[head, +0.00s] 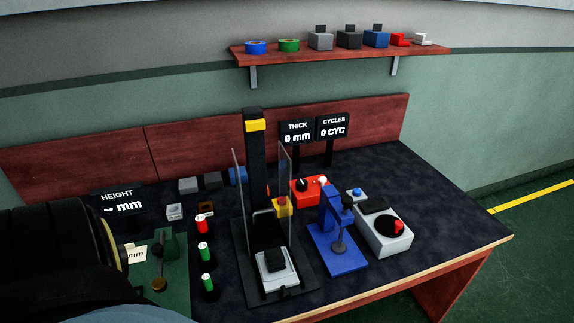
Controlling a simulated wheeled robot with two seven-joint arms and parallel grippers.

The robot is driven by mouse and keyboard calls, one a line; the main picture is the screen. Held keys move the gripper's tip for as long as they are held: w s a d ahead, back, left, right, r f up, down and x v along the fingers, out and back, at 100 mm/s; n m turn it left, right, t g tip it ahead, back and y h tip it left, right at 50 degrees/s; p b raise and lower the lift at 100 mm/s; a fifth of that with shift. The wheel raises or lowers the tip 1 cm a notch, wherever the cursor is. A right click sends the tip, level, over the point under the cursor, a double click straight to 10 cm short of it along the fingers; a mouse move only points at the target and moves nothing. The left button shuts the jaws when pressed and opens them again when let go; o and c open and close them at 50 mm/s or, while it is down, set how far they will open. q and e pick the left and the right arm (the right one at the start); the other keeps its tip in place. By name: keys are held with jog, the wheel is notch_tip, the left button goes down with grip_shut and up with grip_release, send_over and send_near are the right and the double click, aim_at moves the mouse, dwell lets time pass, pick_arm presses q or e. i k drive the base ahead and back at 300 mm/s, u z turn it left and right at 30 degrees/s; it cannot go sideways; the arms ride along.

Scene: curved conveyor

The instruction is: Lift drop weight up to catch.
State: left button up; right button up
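A drop tester stands near the middle of the table, with a tall black column (255,172) and clear side guards. A yellow block (255,125) sits near the column's top. Low in the frame, a dark block (275,259) rests on or just above a light grey plate (281,277) on the black base; it may be the drop weight, but I cannot tell for sure. A grey loop shows at the column's foot. A yellow block with a red top (282,206) stands beside the column. Neither of my grippers shows.
My dark arm part covers the lower left. The right table corner is clear.

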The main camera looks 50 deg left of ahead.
aim_at(265, 225)
jog(key=i, duration=0.4)
jog(key=u, duration=0.95)
